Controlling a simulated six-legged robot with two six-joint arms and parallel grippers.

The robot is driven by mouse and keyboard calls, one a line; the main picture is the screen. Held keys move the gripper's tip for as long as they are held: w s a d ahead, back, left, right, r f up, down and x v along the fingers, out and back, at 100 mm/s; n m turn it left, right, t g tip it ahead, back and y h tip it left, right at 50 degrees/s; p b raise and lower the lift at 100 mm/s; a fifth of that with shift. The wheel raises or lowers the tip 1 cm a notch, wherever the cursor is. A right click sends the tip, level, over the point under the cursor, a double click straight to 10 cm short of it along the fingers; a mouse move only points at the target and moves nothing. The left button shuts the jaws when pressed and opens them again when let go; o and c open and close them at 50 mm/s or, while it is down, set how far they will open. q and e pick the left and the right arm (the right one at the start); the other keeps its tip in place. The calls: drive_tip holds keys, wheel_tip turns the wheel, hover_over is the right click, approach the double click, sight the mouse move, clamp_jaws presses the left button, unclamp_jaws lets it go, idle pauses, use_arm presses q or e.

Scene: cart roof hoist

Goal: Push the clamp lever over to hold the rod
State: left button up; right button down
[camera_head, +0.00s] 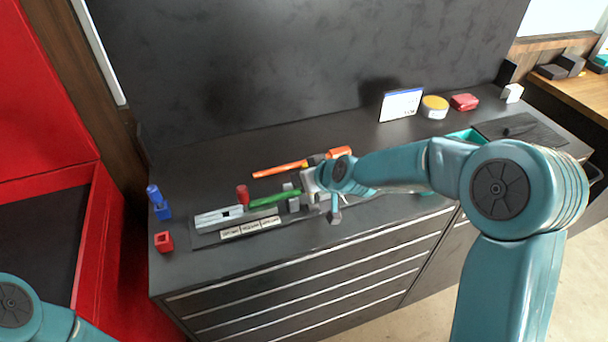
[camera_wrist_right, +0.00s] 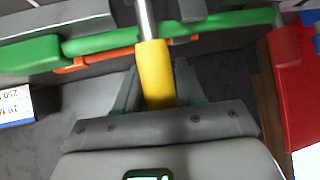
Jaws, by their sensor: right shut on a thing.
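My right gripper (camera_head: 310,178) is over the right part of a grey fixture (camera_head: 208,219) on the dark bench. In the right wrist view the gripper (camera_wrist_right: 155,100) is shut on a yellow handle (camera_wrist_right: 154,70) with a bright metal shaft. I cannot tell whether this handle belongs to the clamp lever. A green bar (camera_head: 268,200) lies along the fixture, with a red knob (camera_head: 242,194) near its left end. Green parts (camera_wrist_right: 235,20) also show beyond the handle in the right wrist view. My arm hides the fixture's right end. My left gripper is out of view.
An orange bar (camera_head: 280,169) lies behind the fixture. A blue object (camera_head: 158,202) and a red block (camera_head: 164,242) stand at the left end. A white card (camera_head: 400,104), a yellow-sided tin (camera_head: 434,107) and a red item (camera_head: 464,102) stand at the back right.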

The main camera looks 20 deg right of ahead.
drive_tip(key=c, duration=0.8)
unclamp_jaws()
drive_tip(key=shift+w, duration=0.1)
drive_tip(key=p+v, duration=0.3)
drive_tip(key=v, duration=1.3)
drive_tip(key=shift+d+r+p, duration=0.1)
drive_tip(key=shift+r+p, duration=0.05)
drive_tip(key=shift+p, duration=0.2)
drive_tip(key=shift+s, duration=0.2)
